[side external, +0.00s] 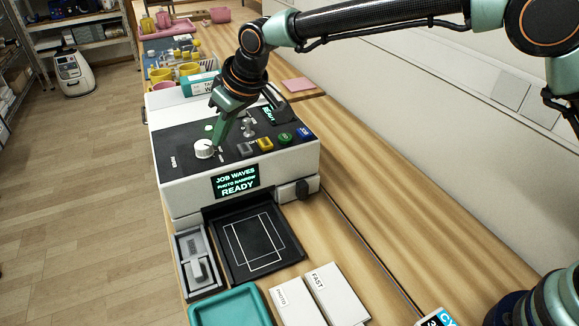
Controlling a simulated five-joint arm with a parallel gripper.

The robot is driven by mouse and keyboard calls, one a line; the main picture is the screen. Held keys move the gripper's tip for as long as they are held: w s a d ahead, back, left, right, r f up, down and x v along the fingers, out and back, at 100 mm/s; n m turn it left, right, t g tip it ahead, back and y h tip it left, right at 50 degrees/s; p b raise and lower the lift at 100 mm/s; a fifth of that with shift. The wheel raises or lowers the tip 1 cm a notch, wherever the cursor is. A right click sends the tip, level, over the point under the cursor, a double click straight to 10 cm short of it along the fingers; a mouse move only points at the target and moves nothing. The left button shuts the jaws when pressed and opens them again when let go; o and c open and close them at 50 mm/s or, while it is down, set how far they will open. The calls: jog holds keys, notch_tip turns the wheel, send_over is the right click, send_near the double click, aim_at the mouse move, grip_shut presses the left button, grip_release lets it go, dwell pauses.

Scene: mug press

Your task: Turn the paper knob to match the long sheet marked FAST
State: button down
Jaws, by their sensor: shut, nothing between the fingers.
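The white round knob (204,149) sits on the dark top panel of the press (166,180), at the left. A dark mark shows on its top; which setting it points to is too small to tell. My gripper (216,138) points down at the knob's right side, shut and empty. I cannot tell whether its tips touch the knob. The long white sheet marked FAST (337,296) lies on the table in front of the press, right of a shorter one marked PHOTO (296,303). The display (236,181) reads JOB WAVES, PHOTO NARROW, READY.
Yellow, green and blue buttons (284,139) and a small lever (248,128) are right of my gripper. A black tray (253,243) with white outlines and a teal tray (230,307) lie in front. Yellow mugs (189,70) stand behind.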

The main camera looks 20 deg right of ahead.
aim_at(204, 148)
notch_tip(204, 148, up, 4)
jog(key=shift+r, duration=0.1)
jog(key=shift+s+a, duration=0.1)
dwell(0.3)
jog(key=shift+s+a+f, duration=0.2)
jog(key=shift+a+f, duration=0.2)
jog(key=shift+f, duration=0.65)
jog(key=shift+s+a+f, duration=0.15)
jog(key=shift+a+f, duration=0.25)
jog(key=shift+f, duration=0.6)
jog(key=shift+s+a+f, duration=0.2)
jog(key=shift+a+f, duration=0.2)
jog(key=shift+f, duration=0.65)
jog(key=shift+w, duration=0.4)
